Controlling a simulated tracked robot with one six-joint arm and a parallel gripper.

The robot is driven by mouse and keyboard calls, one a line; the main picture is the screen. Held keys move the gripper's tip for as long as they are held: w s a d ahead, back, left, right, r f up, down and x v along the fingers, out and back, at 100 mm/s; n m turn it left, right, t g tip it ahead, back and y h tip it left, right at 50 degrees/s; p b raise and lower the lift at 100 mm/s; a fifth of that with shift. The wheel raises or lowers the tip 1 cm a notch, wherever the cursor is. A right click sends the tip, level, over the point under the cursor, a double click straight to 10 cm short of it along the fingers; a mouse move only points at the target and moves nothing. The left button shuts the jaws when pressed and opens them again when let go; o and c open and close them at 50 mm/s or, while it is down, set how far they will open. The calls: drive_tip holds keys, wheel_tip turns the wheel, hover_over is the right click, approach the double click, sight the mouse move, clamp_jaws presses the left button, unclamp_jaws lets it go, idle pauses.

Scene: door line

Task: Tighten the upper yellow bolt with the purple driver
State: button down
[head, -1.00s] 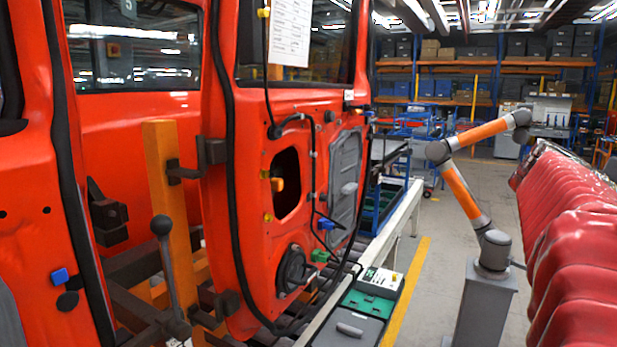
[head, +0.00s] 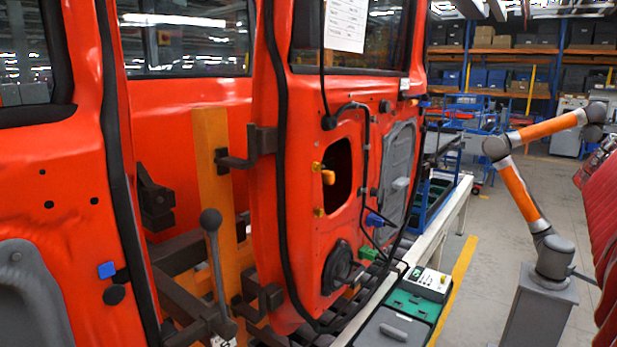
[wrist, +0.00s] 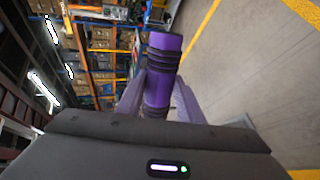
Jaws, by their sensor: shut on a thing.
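The purple driver (wrist: 162,60) stands between the fingers of my gripper (wrist: 158,97) in the wrist view, which is shut on it. The driver's handle has dark ribbed bands; its tip is not visible. The upper yellow bolt (head: 317,166) is a small yellow spot on the orange-red door (head: 290,222), left of the dark opening in its inner panel. A second, lower yellow bolt (head: 319,212) is below it. The head view does not show my gripper, and the wrist view does not show the bolts, so the driver is not seen touching either.
An orange post (head: 213,180) and a dark lever with a ball knob (head: 211,222) stand left of the door. A conveyor rail (head: 434,235) runs behind it. An orange-and-grey arm on a pedestal (head: 540,310) stands right.

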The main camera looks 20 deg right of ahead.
drive_tip(key=s+d, duration=0.4)
drive_tip(key=s, duration=0.1)
drive_tip(key=shift+s+d, duration=0.15)
drive_tip(key=shift+s, duration=0.1)
idle(1.0)
drive_tip(key=shift+s, duration=0.1)
idle(0.9)
